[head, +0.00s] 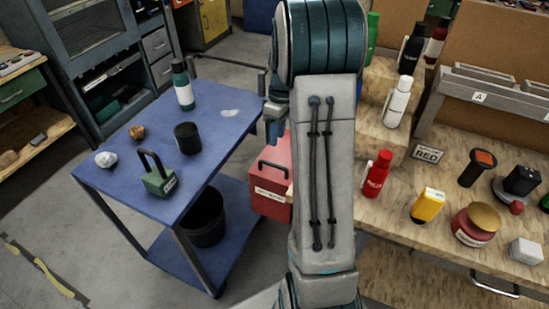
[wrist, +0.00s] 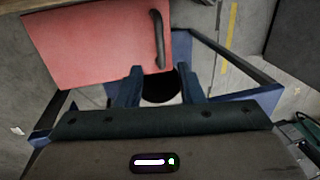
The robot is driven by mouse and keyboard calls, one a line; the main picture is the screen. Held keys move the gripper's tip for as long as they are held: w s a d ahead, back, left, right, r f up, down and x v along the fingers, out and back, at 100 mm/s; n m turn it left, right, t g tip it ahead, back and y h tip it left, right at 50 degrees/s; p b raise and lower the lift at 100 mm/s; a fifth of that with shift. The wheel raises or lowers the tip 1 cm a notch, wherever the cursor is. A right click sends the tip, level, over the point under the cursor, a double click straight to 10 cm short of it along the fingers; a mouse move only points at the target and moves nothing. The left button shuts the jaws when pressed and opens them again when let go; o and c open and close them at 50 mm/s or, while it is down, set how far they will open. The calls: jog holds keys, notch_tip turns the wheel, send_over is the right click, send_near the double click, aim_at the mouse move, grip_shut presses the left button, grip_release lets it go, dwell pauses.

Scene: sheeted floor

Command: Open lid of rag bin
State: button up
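A red bin (head: 270,190) with a black bar handle (head: 274,166) and a pale label stands between the blue cart and the wooden bench. Its label is too small to read, and my arm hides its right part. In the wrist view its flat red top (wrist: 95,45) fills the upper left, with the handle (wrist: 158,40) near the right edge; the lid looks shut. My gripper (wrist: 160,80) is open, with its two fingers apart and nothing between them. The near end of the handle appears just beyond the fingertips. In the head view my arm mostly hides the gripper.
The blue cart (head: 222,125) holds a bottle (head: 183,88), a black cup (head: 187,138), a green box (head: 160,180) and crumpled pieces. A black bucket (head: 205,220) stands on its lower shelf. The wooden bench (head: 395,205) at right carries several bottles and tools.

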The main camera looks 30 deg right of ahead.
jog(key=f, duration=0.3)
jog(key=a+f, duration=0.1)
jog(key=f, duration=0.2)
jog(key=s+f, duration=0.1)
jog(key=f, duration=0.2)
jog(key=shift+a, duration=0.2)
jog(key=shift+r, duration=0.1)
grip_shut()
